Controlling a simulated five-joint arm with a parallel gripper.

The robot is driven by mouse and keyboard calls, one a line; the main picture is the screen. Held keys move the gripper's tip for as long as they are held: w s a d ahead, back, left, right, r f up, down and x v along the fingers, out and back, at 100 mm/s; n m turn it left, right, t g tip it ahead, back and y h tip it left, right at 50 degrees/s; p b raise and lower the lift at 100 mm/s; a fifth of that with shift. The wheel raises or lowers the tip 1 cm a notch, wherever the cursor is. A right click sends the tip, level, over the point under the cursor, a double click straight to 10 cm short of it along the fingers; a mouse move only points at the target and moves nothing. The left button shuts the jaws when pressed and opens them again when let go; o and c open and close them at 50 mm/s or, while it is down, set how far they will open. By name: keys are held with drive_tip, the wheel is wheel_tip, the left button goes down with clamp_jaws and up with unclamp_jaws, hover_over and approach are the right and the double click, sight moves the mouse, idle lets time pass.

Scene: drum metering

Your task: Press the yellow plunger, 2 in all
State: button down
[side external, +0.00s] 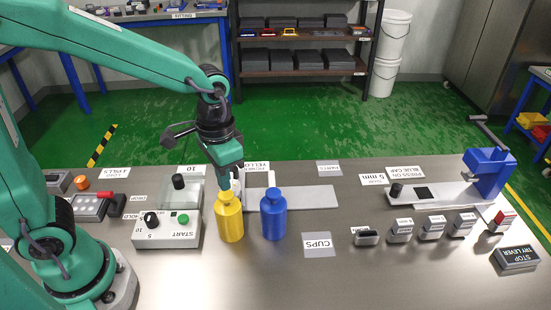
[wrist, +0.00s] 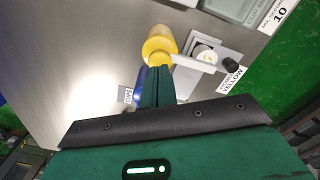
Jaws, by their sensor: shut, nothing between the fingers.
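A yellow bottle-shaped drum (side external: 230,218) with a narrow top stands upright on the bench; it also shows in the wrist view (wrist: 160,42). My gripper (side external: 224,186) is shut and empty, pointing down at the top of the yellow drum. In the wrist view its fingertips (wrist: 158,70) overlap the yellow top, and I cannot tell whether they touch it. Any separate plunger part is hard to make out behind the fingers. A blue drum (side external: 273,215) of the same shape stands just to the right, mostly hidden behind the fingers in the wrist view.
A control box with START label (side external: 168,228) stands close left of the yellow drum. A grey plate (side external: 310,197) lies behind the drums. A CUPS label (side external: 318,244) lies to the right. A blue press (side external: 488,172) and small switches stand further right. The front bench is clear.

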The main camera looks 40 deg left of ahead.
sight(226, 194)
drive_tip(key=shift+r, duration=2.1)
wheel_tip(226, 194, up, 2)
drive_tip(key=shift+r, duration=0.1)
drive_tip(key=shift+f, duration=3.3)
drive_tip(key=shift+f, duration=1.35)
drive_tip(key=shift+r, duration=3.55)
